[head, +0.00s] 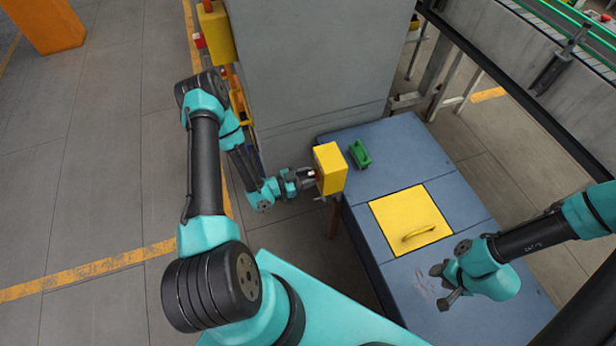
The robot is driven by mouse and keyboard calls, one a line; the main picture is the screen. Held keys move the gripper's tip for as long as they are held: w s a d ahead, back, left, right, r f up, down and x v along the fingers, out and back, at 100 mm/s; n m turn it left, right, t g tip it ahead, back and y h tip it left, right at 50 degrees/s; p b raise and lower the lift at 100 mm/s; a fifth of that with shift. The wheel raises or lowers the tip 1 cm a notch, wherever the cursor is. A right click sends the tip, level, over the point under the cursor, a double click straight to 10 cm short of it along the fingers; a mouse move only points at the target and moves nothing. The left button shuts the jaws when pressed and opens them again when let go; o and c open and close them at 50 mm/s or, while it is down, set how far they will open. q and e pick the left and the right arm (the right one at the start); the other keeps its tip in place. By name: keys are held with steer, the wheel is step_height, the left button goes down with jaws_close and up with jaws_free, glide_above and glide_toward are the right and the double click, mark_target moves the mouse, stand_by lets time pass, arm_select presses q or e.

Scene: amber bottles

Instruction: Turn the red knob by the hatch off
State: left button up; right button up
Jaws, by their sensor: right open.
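The yellow hatch (396,209) with its bar handle lies flat in the top of the blue-grey platform. A yellow box (331,167) stands at the platform's left edge. A small bit of red, apparently the red knob (318,174), shows on the box's left side. My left gripper (311,178) is right at that side and hides most of the knob. I cannot tell whether its fingers are closed on it. My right gripper (442,286) is open and empty over the platform, to the lower right of the hatch.
A green object (360,154) sits on the platform behind the hatch. A grey block (310,70) rises behind the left arm, with yellow boxes (216,35) on its left side. A railed conveyor (560,40) is at the upper right.

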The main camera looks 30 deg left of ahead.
arm_select(q)
jaws_close()
stand_by(0.4)
steer(key=shift+n, duration=0.3)
steer(key=shift+w+a+f+n, duration=0.1)
steer(key=shift+f+n, duration=0.05)
steer(key=shift+n, duration=4.25)
steer(key=shift+w+a+f+n, duration=0.1)
steer(key=shift+n, duration=4.3)
